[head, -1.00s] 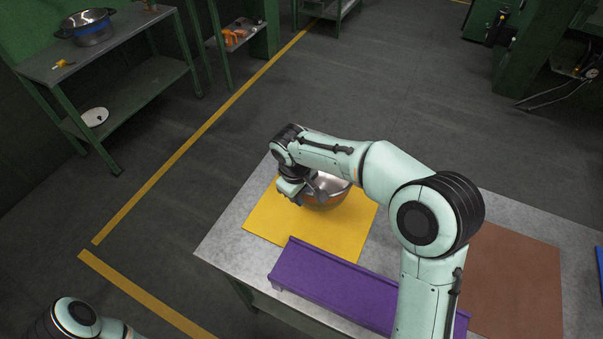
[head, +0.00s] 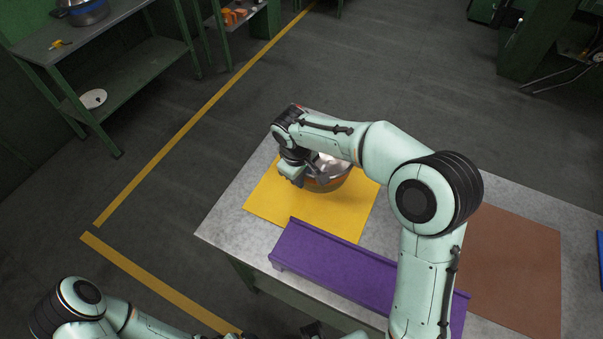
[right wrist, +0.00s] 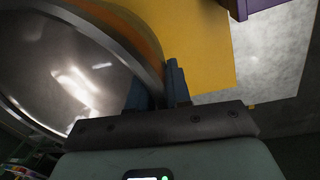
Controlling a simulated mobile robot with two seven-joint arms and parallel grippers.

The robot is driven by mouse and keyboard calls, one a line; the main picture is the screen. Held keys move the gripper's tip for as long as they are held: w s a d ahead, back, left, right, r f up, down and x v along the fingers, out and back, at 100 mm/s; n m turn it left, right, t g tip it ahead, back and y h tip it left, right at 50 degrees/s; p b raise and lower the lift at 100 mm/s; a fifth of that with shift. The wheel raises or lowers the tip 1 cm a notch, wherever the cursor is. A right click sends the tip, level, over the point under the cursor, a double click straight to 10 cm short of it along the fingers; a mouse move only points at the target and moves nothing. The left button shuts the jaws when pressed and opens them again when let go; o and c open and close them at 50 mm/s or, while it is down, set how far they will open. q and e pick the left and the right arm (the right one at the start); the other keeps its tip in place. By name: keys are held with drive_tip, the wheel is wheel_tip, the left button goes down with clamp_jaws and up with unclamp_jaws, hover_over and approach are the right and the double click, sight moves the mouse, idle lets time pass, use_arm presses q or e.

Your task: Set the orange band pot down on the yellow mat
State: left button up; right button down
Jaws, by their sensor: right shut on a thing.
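The orange band pot (head: 335,178) is an open metal pot with an orange band, over the near-back part of the yellow mat (head: 318,222). It looks about upright. The head view does not clearly show whether its base touches the mat. My right gripper (head: 308,178) is at the pot's left side, partly hidden by its own wrist. In the right wrist view, the blue fingers (right wrist: 160,92) are shut on the wall of the pot (right wrist: 65,75), with the mat (right wrist: 200,45) beyond. My left gripper (head: 314,329) barely shows at the bottom edge; its jaws are unclear.
A purple raised strip (head: 350,275) lies in front of the mat on the grey table (head: 232,222). A brown mat (head: 510,265) lies to the right, with a blue edge (head: 600,258) beyond. A shelf (head: 110,35) with a blue-banded pot stands far left.

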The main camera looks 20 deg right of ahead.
use_arm(q)
drive_tip(key=shift+s+f+b, duration=0.3)
drive_tip(key=shift+f+b, duration=0.25)
drive_tip(key=shift+f, duration=0.1)
drive_tip(key=shift+s+f+b, duration=0.25)
drive_tip(key=shift+f+b, duration=0.25)
drive_tip(key=shift+f, duration=0.15)
drive_tip(key=shift+s+f+b, duration=0.3)
drive_tip(key=shift+f+b, duration=0.25)
drive_tip(key=shift+f, duration=0.1)
use_arm(e)
drive_tip(key=shift+f, duration=3)
use_arm(q)
drive_tip(key=shift+s+f+b, duration=0.15)
drive_tip(key=shift+f+b, duration=0.2)
use_arm(e)
drive_tip(key=shift+f, duration=0.6)
drive_tip(key=c, duration=1)
unclamp_jaws()
